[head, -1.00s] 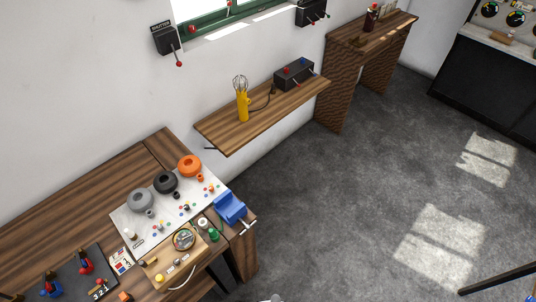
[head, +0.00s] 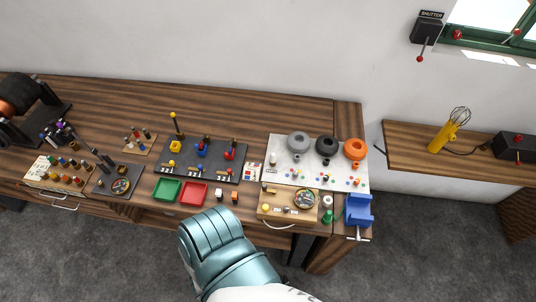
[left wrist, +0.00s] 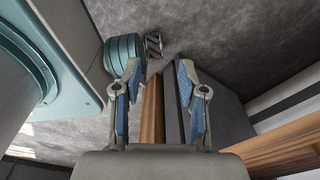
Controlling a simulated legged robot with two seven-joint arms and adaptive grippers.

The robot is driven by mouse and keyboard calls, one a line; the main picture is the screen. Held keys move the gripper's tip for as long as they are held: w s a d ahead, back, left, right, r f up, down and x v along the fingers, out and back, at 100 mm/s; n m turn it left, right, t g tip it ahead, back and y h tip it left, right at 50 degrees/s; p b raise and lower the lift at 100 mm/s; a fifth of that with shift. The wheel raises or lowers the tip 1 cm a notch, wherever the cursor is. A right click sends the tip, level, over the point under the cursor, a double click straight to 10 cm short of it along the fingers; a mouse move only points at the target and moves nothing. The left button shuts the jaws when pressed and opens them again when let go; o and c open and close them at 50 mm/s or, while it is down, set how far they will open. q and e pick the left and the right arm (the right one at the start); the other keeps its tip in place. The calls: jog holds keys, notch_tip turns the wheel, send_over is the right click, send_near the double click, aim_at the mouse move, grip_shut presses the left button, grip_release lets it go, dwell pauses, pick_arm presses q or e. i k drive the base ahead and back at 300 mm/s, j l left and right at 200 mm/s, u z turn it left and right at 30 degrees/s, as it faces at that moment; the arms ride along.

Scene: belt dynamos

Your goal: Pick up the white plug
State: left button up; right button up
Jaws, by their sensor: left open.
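Small pieces stand along the front of a wooden board (head: 296,218) with a round gauge (head: 306,198) on it, in the head view. One is a yellow plug (head: 265,208), and a pale piece (head: 286,210) beside it may be the white plug; it is too small to be sure. A white cord (head: 278,226) hangs at the board's front. My left gripper (left wrist: 158,76) is open and empty in the left wrist view, over the floor and beside a wooden edge. My teal arm part is in front of the bench in the head view. My right gripper is not identifiable.
The wooden bench (head: 90,93) carries a white mat (head: 280,180) with grey, black and orange rings, a blue vise (head: 358,210), green (head: 167,190) and red (head: 193,194) trays, and several small parts.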

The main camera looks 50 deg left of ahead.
aim_at(272, 159)
jog(key=u, duration=1.8)
jog(key=j+z, duration=0.3)
jog(key=z, duration=0.15)
jog(key=j+z, duration=0.25)
jog(key=z, duration=0.2)
jog(key=k+j+z, duration=0.1)
jog(key=j+z, duration=0.15)
jog(key=z, duration=0.2)
